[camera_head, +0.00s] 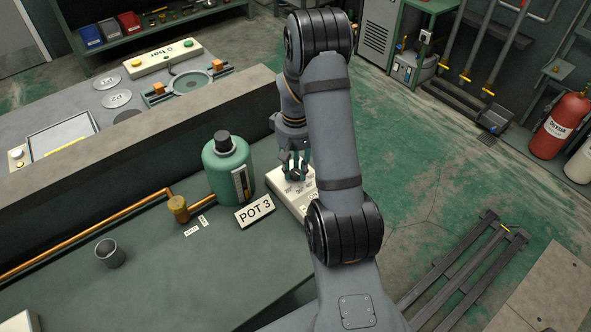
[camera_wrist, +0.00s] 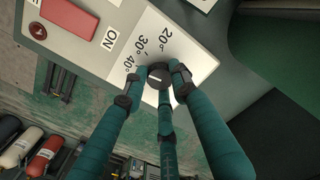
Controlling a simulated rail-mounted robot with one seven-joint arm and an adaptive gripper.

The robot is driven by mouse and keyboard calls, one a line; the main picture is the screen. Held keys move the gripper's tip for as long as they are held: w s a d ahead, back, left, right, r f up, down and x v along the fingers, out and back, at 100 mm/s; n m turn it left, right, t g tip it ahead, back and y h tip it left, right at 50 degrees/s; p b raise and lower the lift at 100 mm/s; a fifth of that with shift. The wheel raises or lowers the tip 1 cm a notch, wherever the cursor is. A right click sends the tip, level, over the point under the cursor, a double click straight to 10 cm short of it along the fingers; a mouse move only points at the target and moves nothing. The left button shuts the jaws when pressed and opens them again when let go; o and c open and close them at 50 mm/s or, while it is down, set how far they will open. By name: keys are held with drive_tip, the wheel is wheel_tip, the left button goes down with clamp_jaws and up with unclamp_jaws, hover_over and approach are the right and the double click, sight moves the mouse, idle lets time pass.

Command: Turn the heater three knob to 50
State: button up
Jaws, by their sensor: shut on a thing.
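The heater three knob (camera_wrist: 158,76) is a dark round dial with a white pointer line, on a white control panel (camera_wrist: 95,52). Printed marks 20°, 30° and 40° show beside it; a 50 mark is hidden behind my fingers. The pointer's exact reading is hard to tell. My gripper (camera_wrist: 155,82) has teal fingers with dark tips shut around the knob. In the head view my gripper (camera_head: 294,172) reaches down onto the white heater box (camera_head: 285,199), beside the POT 3 sign (camera_head: 255,211). My arm hides part of the box.
A green pot (camera_head: 228,172) stands just left of the box, with a brass valve (camera_head: 178,208) and copper pipe beside it. A grey cup (camera_head: 109,253) stands on the bench. A red button (camera_wrist: 39,31) and an ON label (camera_wrist: 109,38) are on the panel.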

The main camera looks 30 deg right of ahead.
sight(296, 172)
drive_tip(key=n, duration=0.4)
drive_tip(key=shift+n, duration=2.8)
drive_tip(key=o, duration=1.2)
drive_tip(key=shift+c, duration=0.2)
drive_tip(key=shift+r, duration=0.1)
wheel_tip(296, 172, up, 12)
drive_tip(key=shift+f, duration=0.25)
